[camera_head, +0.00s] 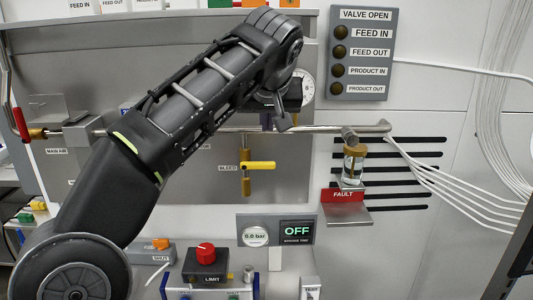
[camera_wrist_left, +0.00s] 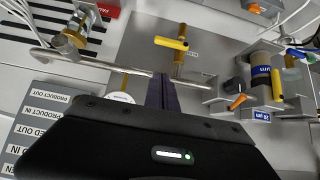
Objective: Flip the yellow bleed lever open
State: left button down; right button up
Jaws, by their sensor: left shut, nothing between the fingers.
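The yellow bleed lever (camera_head: 260,165) points sideways to the right from a brass valve (camera_head: 246,184) on the grey panel. A small label, partly readable, stands to its left. In the left wrist view the yellow lever (camera_wrist_left: 171,44) shows beyond the fingers, upside down. My left gripper (camera_head: 282,124) is above the lever in the head view, near the horizontal pipe, and apart from the lever. Its fingers (camera_wrist_left: 162,92) are shut and empty. The arm hides part of the panel and pipe. My right gripper is not in view.
A metal pipe (camera_head: 340,129) runs across above the lever. A glass-and-brass fitting (camera_head: 354,160) hangs at right above a red FAULT sign (camera_head: 343,195). A display reading OFF (camera_head: 297,232) and a red knob (camera_head: 205,252) are below. The panel around the lever is bare.

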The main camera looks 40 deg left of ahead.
pick_arm(q)
jog(key=shift+w+f, duration=0.5)
jog(key=shift+f, duration=0.15)
send_over(258, 165)
jog(key=d, duration=0.3)
notch_tip(258, 165, down, 5)
jog(key=f+p, duration=0.1)
jog(key=f, duration=0.4)
jog(key=shift+a, duration=0.2)
